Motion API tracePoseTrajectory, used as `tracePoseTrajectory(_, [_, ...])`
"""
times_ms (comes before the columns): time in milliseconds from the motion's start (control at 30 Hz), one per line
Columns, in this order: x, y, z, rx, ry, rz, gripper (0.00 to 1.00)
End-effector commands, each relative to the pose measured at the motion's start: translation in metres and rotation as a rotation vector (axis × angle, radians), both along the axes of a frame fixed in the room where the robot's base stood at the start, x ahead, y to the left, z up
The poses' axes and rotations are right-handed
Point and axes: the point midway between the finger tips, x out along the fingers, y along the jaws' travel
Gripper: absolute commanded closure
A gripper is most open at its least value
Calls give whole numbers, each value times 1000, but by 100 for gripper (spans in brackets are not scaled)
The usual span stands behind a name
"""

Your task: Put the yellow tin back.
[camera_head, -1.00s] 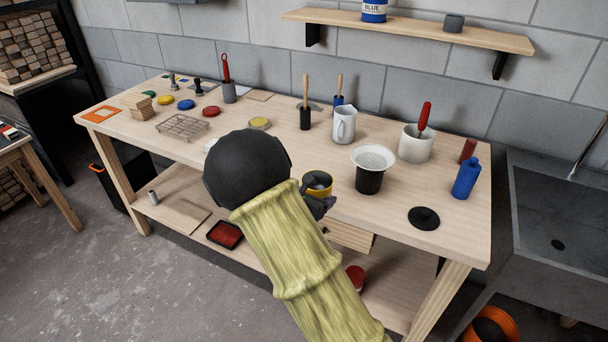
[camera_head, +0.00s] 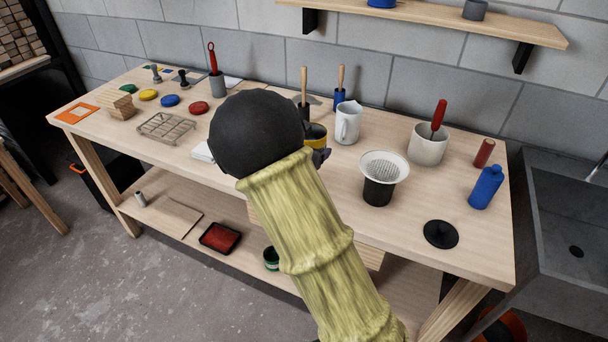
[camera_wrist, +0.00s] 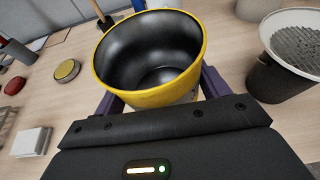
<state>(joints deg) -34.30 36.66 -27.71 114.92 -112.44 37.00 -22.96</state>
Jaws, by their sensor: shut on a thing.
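The yellow tin (camera_head: 316,137) is open-topped with a dark, empty-looking inside. In the head view it is partly hidden behind my dark wrist. In the wrist view the tin (camera_wrist: 150,60) is large, between my two purple fingers. My gripper (camera_wrist: 160,92) is shut on it. It also shows at the wrist's right side in the head view (camera_head: 321,156). The tin is over the worktable, its mouth up; I cannot tell whether its base touches the top. A yellow disc (camera_wrist: 67,71) lies on the table left of the tin.
The worktable (camera_head: 320,205) holds a black cup with a white strainer (camera_head: 380,180), a white jug (camera_head: 347,123), a blue bottle (camera_head: 486,187) and a wire rack (camera_head: 166,127). A green tin (camera_head: 271,258) and a red tray (camera_head: 220,237) are on the lower shelf. Table space front of the strainer is clear.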

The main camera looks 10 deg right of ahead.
Motion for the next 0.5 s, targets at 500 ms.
tracePoseTrajectory(500, [0, 14, -17, -5, 3, 23, 64])
